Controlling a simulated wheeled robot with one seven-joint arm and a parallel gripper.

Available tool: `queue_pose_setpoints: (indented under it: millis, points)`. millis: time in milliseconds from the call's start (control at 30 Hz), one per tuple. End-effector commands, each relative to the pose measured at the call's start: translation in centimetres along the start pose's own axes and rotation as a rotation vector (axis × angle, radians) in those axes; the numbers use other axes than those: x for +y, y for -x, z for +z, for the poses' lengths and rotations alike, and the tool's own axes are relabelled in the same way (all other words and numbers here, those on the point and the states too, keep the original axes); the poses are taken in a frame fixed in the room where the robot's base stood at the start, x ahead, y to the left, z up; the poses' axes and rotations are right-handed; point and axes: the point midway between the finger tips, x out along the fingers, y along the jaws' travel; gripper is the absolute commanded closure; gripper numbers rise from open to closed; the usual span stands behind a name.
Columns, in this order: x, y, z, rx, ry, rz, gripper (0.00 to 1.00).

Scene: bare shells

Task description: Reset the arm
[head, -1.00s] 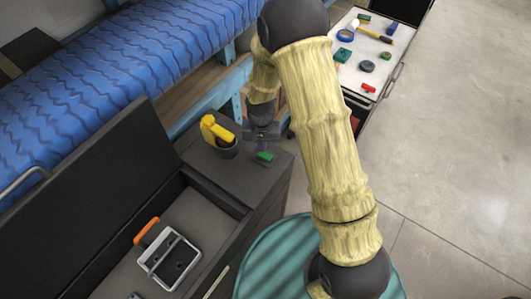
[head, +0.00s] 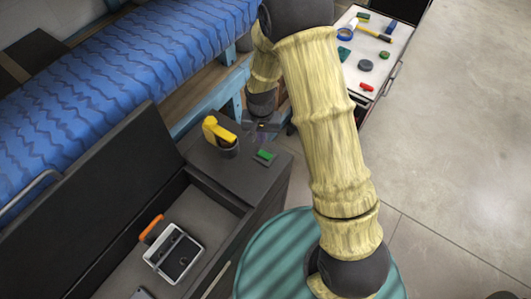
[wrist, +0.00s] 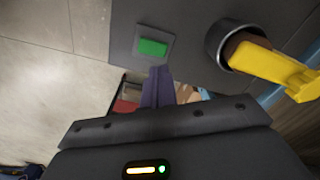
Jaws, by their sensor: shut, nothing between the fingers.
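My gripper (head: 264,127) hangs at the end of my bent arm, above the edge of a dark grey cabinet top (head: 233,172). In the wrist view its fingers (wrist: 158,88) are shut together with nothing between them. A green block on a small grey base (head: 265,156) lies on the cabinet top, apart from the fingers; it also shows in the wrist view (wrist: 153,47). A yellow-handled tool (head: 215,129) stands in a dark round cup (head: 229,150) beside it. Part of my gripper is blurred in the head view.
A blue bed-like surface (head: 110,85) lies behind. A white-topped cart (head: 350,77) with several small items stands upper right. The floor (head: 450,140) at right is clear.

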Motion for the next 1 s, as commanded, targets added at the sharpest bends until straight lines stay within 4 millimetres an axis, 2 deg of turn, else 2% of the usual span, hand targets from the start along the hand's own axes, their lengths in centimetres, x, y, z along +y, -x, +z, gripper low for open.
queue_pose_setpoints:
  millis: [400, 567, 767, 1000]
  points:
    - [0.0, -0.1, 0.0, 0.000, 0.000, 0.000, 1.00]
    - [0.8, 0.8, 0.1, 0.012, 0.006, -0.005, 1.00]
    - [4.3, 4.2, 0.9, 0.060, 0.030, -0.021, 1.00]
    - [9.2, 8.1, 3.8, 0.130, 0.072, -0.030, 1.00]
